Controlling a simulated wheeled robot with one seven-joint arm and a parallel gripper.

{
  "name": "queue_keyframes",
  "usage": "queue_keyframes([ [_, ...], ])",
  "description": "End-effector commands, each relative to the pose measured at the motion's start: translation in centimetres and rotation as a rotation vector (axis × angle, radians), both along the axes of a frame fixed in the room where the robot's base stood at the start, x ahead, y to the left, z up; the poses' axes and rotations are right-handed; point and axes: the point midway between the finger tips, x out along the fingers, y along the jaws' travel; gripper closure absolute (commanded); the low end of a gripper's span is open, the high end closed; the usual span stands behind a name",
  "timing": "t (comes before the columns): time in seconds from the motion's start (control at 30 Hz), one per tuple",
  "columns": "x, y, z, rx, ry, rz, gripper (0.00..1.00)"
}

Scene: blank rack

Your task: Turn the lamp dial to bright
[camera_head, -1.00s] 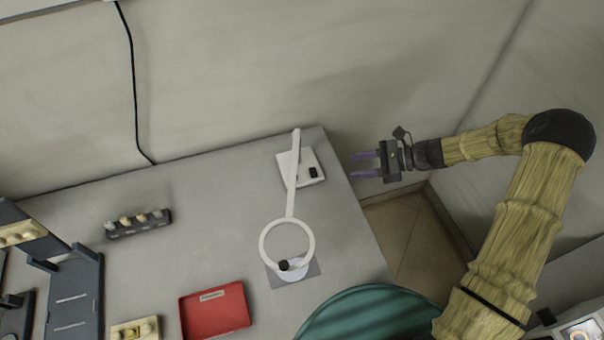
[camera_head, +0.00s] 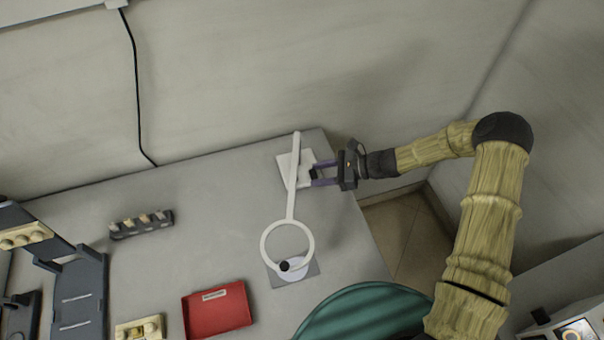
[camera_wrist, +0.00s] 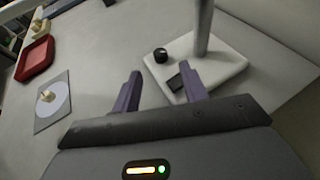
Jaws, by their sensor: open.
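The lamp has a white base (camera_head: 288,180), a pale arm (camera_head: 293,150) and a white ring head (camera_head: 264,236). In the wrist view its base (camera_wrist: 218,72) carries a post (camera_wrist: 203,25), a round black knob (camera_wrist: 160,55), which looks like the dial, and a flat black rectangle (camera_wrist: 184,77). My gripper (camera_head: 314,174) is open and empty at the right side of the base. In the wrist view my gripper's fingers (camera_wrist: 161,72) are spread, with the knob just beyond the gap between them. I see no contact with the knob. No bright/dim marking is readable.
A grey plate with a pale disc (camera_head: 308,270) lies under the ring head. A red tray (camera_head: 216,312), a dark rack (camera_head: 140,226) with pale pieces and a dark stand (camera_head: 78,295) are further left. A teal round shape (camera_head: 365,312) is at the front edge.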

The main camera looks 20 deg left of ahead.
Motion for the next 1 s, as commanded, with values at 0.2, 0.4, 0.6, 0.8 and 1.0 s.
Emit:
queue_keyframes([
  [0.2,-1.1,3.4,-1.3,0.001,0.001,0.002,0.57],
  [0.4,-1.5,5.2,-2.2,0.000,0.000,-0.001,0.57],
  [0.6,-1.6,5.4,-2.4,-0.001,-0.001,-0.002,0.57],
  [0.8,-1.6,5.4,-2.3,0.000,-0.002,-0.001,0.74],
  [1.0,-1.6,5.4,-2.3,0.000,-0.002,-0.001,1.00],
])
